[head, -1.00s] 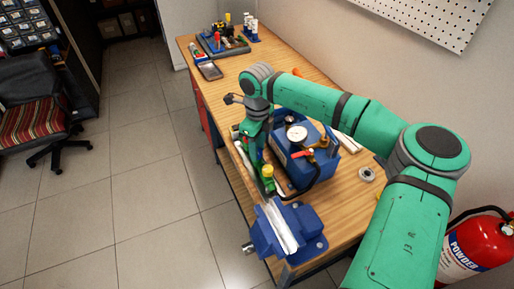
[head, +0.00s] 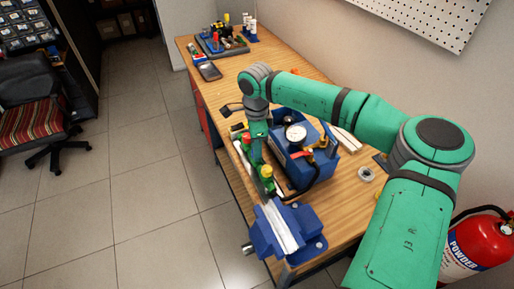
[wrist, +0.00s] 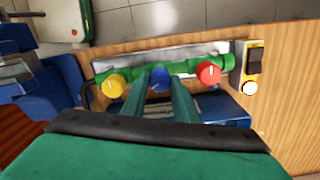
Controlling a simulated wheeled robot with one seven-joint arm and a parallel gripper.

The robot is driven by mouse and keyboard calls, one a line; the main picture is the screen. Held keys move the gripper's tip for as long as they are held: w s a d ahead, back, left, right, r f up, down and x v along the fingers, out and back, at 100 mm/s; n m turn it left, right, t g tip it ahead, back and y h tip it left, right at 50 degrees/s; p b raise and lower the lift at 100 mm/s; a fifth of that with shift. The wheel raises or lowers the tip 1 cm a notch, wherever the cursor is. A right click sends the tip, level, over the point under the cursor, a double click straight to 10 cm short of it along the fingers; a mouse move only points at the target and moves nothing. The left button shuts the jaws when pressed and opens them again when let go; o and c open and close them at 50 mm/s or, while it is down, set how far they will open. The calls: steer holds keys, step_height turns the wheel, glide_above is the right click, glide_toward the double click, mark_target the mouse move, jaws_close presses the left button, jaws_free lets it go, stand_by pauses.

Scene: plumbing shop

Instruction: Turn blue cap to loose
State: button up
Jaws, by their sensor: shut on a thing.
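The blue cap (wrist: 159,78) sits in the middle of a green pipe fitting, between a yellow cap (wrist: 115,85) and a red cap (wrist: 209,72). My gripper (wrist: 160,85) reaches over it, with one green finger on each side, and is shut on the blue cap. The yellow and red caps each show a white line; I cannot make out a line on the blue one. In the head view, my gripper (head: 258,160) stands between the yellow cap (head: 267,171) and the red cap (head: 247,139) and hides the blue cap.
A blue vise (head: 298,219) stands at the near end of the wooden bench. A blue box with a gauge (head: 295,133) is just right of my gripper. A phone (head: 209,71) and a tool tray (head: 222,44) lie farther back.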

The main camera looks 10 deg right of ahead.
stand_by(0.4)
steer(key=o, duration=1.1)
steer(key=shift+c, duration=0.2)
step_height(320, 180, up, 11)
steer(key=shift+s+f, duration=0.1)
